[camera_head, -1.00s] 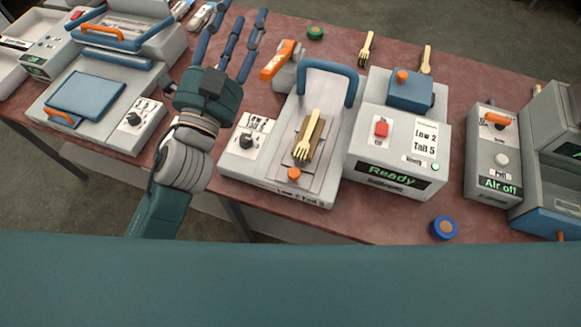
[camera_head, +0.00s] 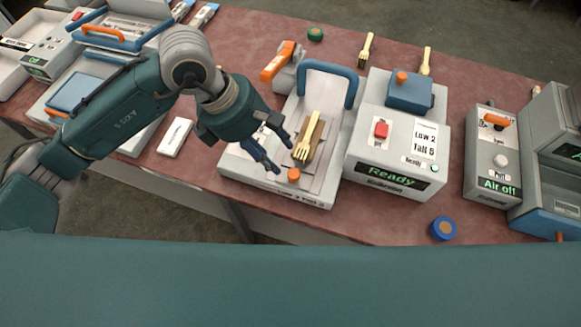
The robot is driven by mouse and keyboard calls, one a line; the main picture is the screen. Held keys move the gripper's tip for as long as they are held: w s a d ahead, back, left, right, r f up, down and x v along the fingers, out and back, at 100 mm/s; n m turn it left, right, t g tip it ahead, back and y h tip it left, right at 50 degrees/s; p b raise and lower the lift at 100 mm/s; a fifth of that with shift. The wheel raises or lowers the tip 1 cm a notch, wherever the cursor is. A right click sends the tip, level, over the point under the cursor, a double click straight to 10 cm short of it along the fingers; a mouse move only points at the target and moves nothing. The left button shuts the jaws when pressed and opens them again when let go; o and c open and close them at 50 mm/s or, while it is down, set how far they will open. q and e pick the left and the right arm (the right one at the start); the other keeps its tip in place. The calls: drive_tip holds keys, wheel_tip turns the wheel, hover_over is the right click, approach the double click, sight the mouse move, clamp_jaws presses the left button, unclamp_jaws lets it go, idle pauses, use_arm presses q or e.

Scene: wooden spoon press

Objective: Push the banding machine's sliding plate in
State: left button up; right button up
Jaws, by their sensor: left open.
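The banding machine (camera_head: 330,190) is a light grey base with a blue arch (camera_head: 349,88) standing over its back part. Its sliding plate (camera_head: 320,177) lies on the base, with an orange knob (camera_head: 293,175) at its front end. Pale wooden forks (camera_head: 308,140) lie on the plate, in front of the arch. My left gripper (camera_head: 279,158) is open and empty, its blue fingers just left of the knob and forks. I cannot tell whether a fingertip touches the plate. The hand hides the machine's left label. My right gripper is not in view.
A grey control box (camera_head: 385,160) reading "Ready" stands right of the arch. An orange-handled lever (camera_head: 278,62) is behind it at the left. A blue-rimmed roll (camera_head: 444,228) lies near the front edge. A small white block (camera_head: 175,137) lies left of the machine.

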sight(293, 173)
use_arm(q)
drive_tip(key=p+x, duration=0.2)
drive_tip(key=x, duration=0.6)
drive_tip(key=shift+s+d+f, duration=0.1)
drive_tip(key=shift+d+f, duration=0.15)
drive_tip(key=shift+d, duration=0.05)
drive_tip(key=shift+d+f, duration=0.15)
drive_tip(key=shift+f, duration=0.4)
clamp_jaws()
